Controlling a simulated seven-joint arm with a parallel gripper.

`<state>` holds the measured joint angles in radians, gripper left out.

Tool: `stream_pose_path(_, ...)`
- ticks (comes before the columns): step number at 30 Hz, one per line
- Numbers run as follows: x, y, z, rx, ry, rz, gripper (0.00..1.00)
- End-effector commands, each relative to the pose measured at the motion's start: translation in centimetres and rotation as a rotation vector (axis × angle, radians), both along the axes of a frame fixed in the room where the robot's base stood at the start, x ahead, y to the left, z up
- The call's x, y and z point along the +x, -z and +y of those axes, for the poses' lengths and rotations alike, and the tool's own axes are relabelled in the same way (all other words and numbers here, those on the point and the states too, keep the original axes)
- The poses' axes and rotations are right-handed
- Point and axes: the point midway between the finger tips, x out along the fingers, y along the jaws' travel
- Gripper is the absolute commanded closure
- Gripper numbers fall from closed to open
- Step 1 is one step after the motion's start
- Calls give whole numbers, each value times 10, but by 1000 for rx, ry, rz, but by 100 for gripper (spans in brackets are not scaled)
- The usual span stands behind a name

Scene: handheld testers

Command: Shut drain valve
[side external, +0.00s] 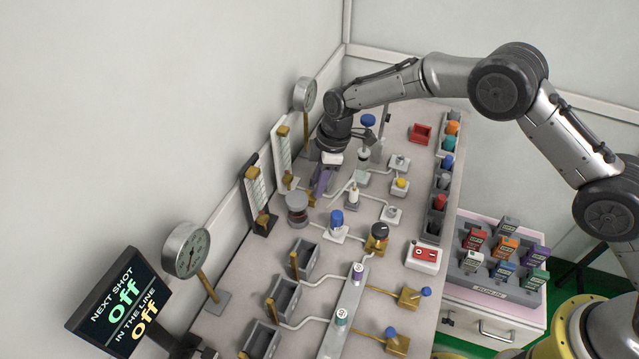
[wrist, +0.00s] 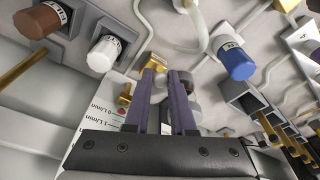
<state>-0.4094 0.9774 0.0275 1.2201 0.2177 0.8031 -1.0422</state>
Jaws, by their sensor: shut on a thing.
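My gripper (side external: 318,192) reaches down at the far left of the bench, with its purple fingers close together. In the wrist view the fingertips (wrist: 166,72) are at a small brass-coloured handle (wrist: 154,64), and the gripper is shut on it. The handle also shows just below the fingers in the side view (side external: 311,200). The fingers hide part of it, and its exact angle cannot be told. No readable label marks which part is the drain valve.
Flow meters (side external: 257,195) line the wall side. A blue knob (side external: 336,218) and a black-topped brass valve (side external: 379,234) are nearby. A gauge (side external: 187,250) stands in the foreground.

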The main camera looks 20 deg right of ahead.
Motion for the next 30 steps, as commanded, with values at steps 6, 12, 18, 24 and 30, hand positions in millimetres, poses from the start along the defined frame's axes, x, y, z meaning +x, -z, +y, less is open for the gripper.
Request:
stream_pose_path(6, 3, -1, 4, 2, 0, -1, 95)
stream_pose_path(12, 7, 0, 7, 2, 0, -1, 95)
stream_pose_path(18, 10, 0, 10, 1, 0, -4, 95)
stream_pose_path(24, 14, 0, 12, 1, 1, -4, 96)
stream_pose_path(30, 18, -1, 15, 1, 1, -7, 96)
